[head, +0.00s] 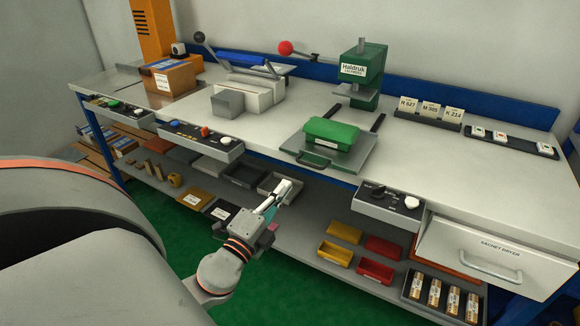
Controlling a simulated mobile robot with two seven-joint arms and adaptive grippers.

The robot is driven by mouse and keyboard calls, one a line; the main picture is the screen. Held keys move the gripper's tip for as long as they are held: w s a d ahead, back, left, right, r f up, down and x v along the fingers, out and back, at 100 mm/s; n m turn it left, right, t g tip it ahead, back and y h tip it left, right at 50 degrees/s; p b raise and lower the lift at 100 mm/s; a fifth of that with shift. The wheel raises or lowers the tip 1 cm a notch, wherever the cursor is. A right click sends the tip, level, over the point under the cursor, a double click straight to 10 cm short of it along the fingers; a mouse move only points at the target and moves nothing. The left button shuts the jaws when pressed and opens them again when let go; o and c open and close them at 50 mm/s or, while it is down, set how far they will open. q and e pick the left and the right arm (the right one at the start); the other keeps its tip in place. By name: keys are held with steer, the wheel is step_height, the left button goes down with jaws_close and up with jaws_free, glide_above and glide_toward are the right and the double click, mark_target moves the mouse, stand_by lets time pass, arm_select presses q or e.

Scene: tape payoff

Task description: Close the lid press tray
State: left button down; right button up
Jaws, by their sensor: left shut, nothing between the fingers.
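The lid press (368,78) is a green machine labelled Haldruk, standing at the back of the bench. Its grey tray (350,161) is slid out toward the bench's front edge on two dark rails (378,122). A green box (332,133) sits on the tray. The tray's dark handle (313,161) faces the front. My left gripper (287,186) is shut and empty. It appears in front of the bench, below and slightly left of the handle in the picture, apart from it. My right gripper is out of view.
A control box (200,138) and another control box (391,202) are on the front edge. A grey sealer (248,90) is left. Bench top is clear right of the tray.

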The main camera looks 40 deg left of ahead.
mark_target(303, 162)
arm_select(q)
steer(key=p+x, duration=0.2)
steer(key=x, duration=0.4)
steer(key=shift+s+r, duration=0.1)
steer(key=shift+r, duration=0.05)
steer(key=shift+w+a, duration=0.15)
steer(key=shift+w, duration=0.4)
steer(key=shift+w, duration=0.1)
